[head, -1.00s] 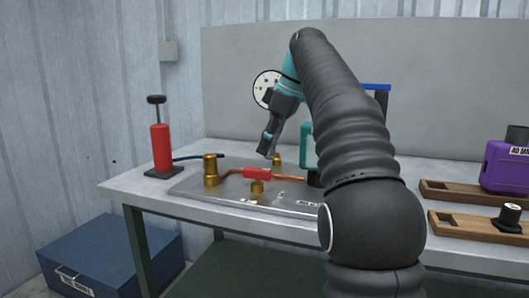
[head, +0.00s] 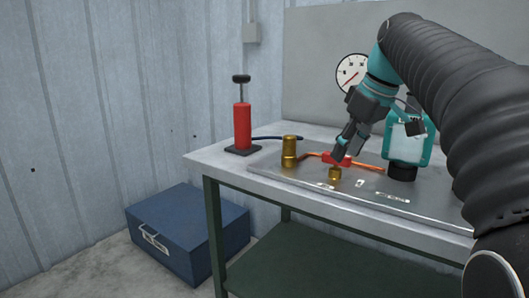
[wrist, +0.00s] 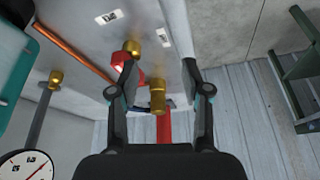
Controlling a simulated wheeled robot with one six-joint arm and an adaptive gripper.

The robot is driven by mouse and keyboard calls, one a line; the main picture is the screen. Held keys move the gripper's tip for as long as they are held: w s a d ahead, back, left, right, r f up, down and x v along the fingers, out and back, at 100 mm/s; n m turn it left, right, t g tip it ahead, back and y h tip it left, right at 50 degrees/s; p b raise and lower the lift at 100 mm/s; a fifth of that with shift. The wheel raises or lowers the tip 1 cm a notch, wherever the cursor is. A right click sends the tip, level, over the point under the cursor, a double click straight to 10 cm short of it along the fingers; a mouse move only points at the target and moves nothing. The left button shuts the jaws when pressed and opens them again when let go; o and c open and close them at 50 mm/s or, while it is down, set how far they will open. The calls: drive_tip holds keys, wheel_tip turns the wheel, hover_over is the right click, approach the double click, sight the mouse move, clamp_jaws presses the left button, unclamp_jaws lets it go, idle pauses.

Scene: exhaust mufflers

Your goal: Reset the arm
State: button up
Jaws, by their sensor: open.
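My gripper (head: 342,150) is open and empty, pointing down at the bench plate (head: 268,167). In the wrist view my gripper (wrist: 160,70) has its two fingers well apart with nothing gripped between them. In the head view its fingertips overlap the red valve block (head: 325,159); I cannot tell the gap. The red block also shows in the wrist view (wrist: 122,62), partly behind the left finger. A tall brass fitting (wrist: 157,98) appears between the fingers, farther off. My arm runs in from the right of the head view.
A red hand pump (head: 242,126) stands at the bench's left end. A teal-framed container (head: 407,142) stands right of my gripper, and a round gauge (head: 352,72) is behind. A blue toolbox (head: 188,232) is on the floor.

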drive_tip(key=s+a+f+m+t+h, duration=0.2)
drive_tip(key=s+f+m, duration=0.5)
drive_tip(key=s+f, duration=1.6)
drive_tip(key=shift+f+h, duration=0.3)
drive_tip(key=shift+f, duration=0.6)
idle(1.6)
